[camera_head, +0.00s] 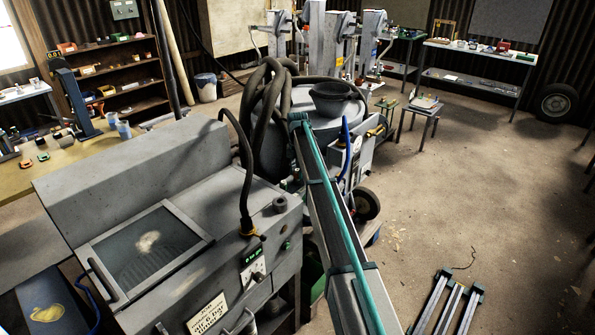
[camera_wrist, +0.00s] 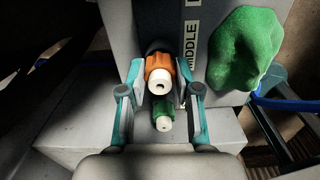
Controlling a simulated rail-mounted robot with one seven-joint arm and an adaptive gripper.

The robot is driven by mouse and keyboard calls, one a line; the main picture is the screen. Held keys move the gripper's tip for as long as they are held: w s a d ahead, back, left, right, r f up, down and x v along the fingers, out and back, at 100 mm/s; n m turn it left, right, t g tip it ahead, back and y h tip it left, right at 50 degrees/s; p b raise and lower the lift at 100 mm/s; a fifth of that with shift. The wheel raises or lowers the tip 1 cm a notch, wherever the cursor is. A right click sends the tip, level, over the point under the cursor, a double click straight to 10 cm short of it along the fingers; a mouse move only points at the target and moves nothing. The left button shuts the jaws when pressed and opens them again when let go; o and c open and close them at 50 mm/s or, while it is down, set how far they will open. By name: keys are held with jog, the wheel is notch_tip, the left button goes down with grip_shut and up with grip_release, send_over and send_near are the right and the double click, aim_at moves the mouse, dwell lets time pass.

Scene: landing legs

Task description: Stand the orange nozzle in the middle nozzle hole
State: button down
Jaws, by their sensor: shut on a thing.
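In the wrist view, the orange nozzle (camera_wrist: 157,62) has an orange body and a white tip with a dark hole facing the camera. My gripper (camera_wrist: 160,83) has its two teal fingers on either side of it and is shut on it. A block with a panel lettered "MIDDLE" (camera_wrist: 189,40) lies just behind and to the right of the nozzle. The nozzle's far end is hidden, so I cannot tell whether it sits in a hole. A green nozzle (camera_wrist: 163,110) with a white tip shows just below the orange one, between the fingers.
A green lumpy thing (camera_wrist: 245,50) lies right of the lettering. In the head view, a grey cabinet with a window (camera_head: 150,240) stands at left. A shelf table (camera_head: 480,65) stands at the back right. Metal legs (camera_head: 450,305) lie on the floor; the floor at right is mostly clear.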

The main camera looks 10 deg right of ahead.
aim_at(298, 169)
jog(key=shift+f, duration=0.4)
jog(key=c, duration=0.7)
grip_release()
notch_tip(298, 169, up, 12)
jog(key=shift+f, duration=0.1)
